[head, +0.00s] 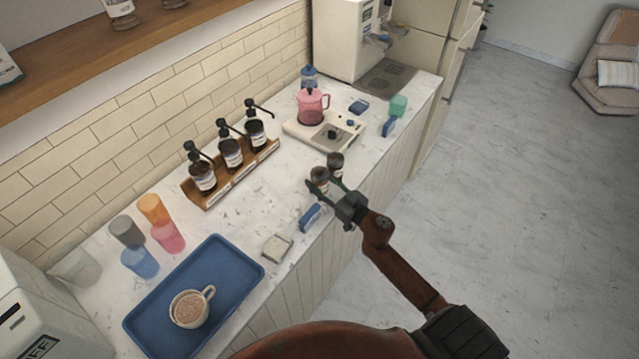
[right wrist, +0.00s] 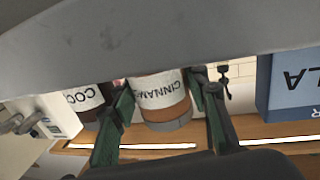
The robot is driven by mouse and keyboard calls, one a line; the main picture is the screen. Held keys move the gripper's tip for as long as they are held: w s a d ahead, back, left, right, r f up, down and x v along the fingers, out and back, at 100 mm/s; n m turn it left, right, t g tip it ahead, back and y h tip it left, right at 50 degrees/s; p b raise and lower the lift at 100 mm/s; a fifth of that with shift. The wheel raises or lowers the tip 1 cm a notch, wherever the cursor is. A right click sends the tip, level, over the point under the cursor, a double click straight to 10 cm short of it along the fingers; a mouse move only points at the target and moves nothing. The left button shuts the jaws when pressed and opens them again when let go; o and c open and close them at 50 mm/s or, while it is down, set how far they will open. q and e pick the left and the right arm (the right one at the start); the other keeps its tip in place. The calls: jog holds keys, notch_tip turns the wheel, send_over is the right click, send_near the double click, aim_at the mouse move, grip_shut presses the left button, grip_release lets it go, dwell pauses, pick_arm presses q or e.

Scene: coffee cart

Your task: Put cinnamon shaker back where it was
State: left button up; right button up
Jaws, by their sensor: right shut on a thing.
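The cinnamon shaker (head: 319,176) is a small brown jar with a pale label. It is between the fingers of my right gripper (head: 327,188), near the counter's front edge. In the right wrist view the cinnamon shaker (right wrist: 160,92) shows upside down, its label partly reading "CINNAM", with the fingers of the right gripper (right wrist: 163,112) on both sides. A similar cocoa shaker (head: 336,160) stands just beyond it; in the right wrist view the cocoa shaker (right wrist: 82,98) is partly hidden behind a finger. I cannot tell whether the cinnamon shaker touches the counter. My left gripper is out of view.
A blue box (head: 310,217) stands left of the shakers, close to the gripper. A scale (head: 300,128) with a pink pitcher (head: 312,104), a wooden rack (head: 236,172) of pump bottles and a blue tray (head: 228,252) with a cup share the counter. Clear counter lies behind the shakers.

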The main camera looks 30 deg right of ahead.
jog(key=shift+f, duration=0.4)
jog(key=shift+r, duration=0.1)
jog(key=o, duration=1.2)
jog(key=shift+o, duration=0.2)
